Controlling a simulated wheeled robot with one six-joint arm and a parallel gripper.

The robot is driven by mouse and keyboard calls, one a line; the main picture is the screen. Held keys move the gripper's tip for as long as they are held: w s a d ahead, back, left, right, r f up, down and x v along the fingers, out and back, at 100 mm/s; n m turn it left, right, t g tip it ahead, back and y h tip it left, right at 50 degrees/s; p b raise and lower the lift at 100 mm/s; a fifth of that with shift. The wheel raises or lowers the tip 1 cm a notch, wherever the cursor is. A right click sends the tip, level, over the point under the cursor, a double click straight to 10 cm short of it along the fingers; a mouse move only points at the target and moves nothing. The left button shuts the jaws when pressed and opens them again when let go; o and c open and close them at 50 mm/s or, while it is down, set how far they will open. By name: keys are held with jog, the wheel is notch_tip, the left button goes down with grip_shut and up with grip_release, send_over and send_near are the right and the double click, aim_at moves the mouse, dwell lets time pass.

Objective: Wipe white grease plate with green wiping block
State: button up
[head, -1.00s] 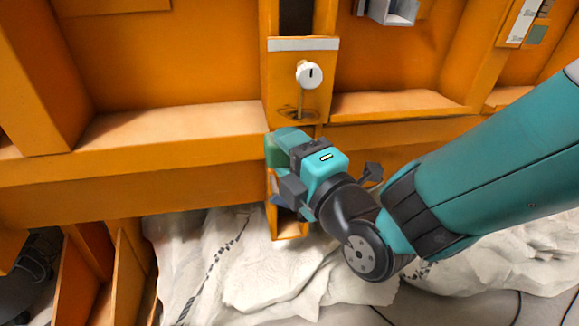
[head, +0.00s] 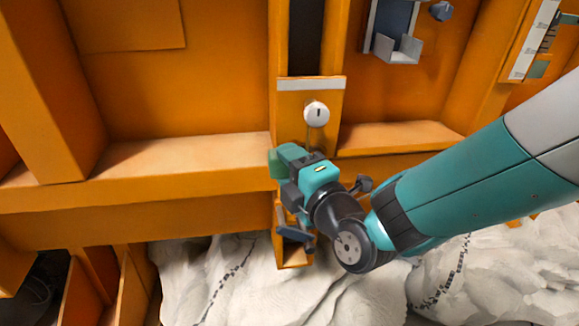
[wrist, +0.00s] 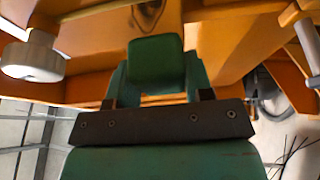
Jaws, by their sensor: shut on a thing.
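My gripper (head: 286,166) is shut on the green wiping block (head: 276,162), in front of the orange central post. In the wrist view the block (wrist: 155,62) sits between the two fingers of my gripper (wrist: 155,72), with its square end facing the orange structure. I cannot make out for certain which surface is the white grease plate. A pale strip (head: 311,84) runs across the orange panel above a round white knob (head: 316,113). Whether the block touches anything is hidden.
A grey bracket (head: 398,48) hangs at upper right, with a white marked panel (head: 532,40) farther right. A blue-grey part (head: 295,234) juts out below my gripper. An orange ledge (head: 180,155) runs left. Pale sand-like ground (head: 220,285) lies below.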

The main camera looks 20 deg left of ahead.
jog(key=shift+w+a+r, duration=0.15)
jog(key=shift+w+a, duration=0.35)
jog(key=shift+w, duration=0.3)
dwell(0.4)
jog(key=shift+b, duration=0.3)
jog(key=b, duration=0.1)
jog(key=w+d+b, duration=0.1)
jog(key=b, duration=0.1)
jog(key=shift+d+f, duration=0.2)
jog(key=shift+d, duration=0.05)
jog(key=d+b, duration=0.1)
jog(key=b, duration=0.1)
jog(key=w+d+b, duration=0.1)
jog(key=b, duration=0.1)
jog(key=shift+w+d+r, duration=0.1)
jog(key=shift+r, duration=0.05)
